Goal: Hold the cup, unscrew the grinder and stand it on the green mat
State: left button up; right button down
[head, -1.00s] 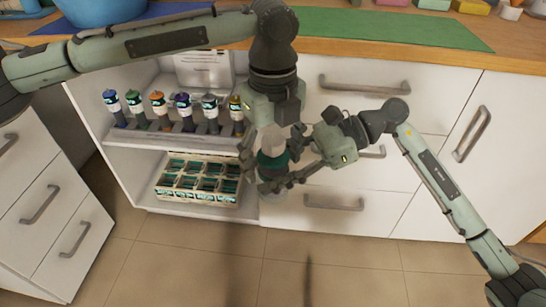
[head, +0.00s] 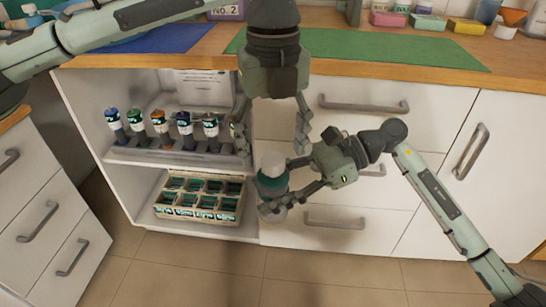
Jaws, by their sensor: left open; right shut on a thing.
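An upright piece with a pale top and a dark green body (head: 272,183) is in front of the white drawers, with the grinder and cup seemingly together. I cannot tell where one meets the other, as fingers hide its lower part. My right gripper (head: 278,190) is shut on it from the right side. My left gripper (head: 271,145) is open and empty, pointing down just above the pale top, with its fingers spread to either side. The green mat (head: 380,48) lies flat on the wooden counter and its visible part is bare.
The open shelf holds a row of several coloured bottles (head: 160,124) on a rack and a crate (head: 163,212) of dark green items below. A blue mat (head: 150,40) lies left on the counter. Small boxes (head: 466,26) stand at the back right. Drawer handles (head: 365,106) stick out.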

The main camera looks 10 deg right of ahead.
aim_at(273, 178)
pick_arm(q)
jog(key=shift+f, duration=3.85)
jog(key=shift+c, duration=0.5)
jog(key=c, duration=1.1)
jog(key=n, duration=0.3)
jog(key=o, duration=1.3)
jog(key=shift+c, duration=0.2)
jog(key=shift+r, duration=0.15)
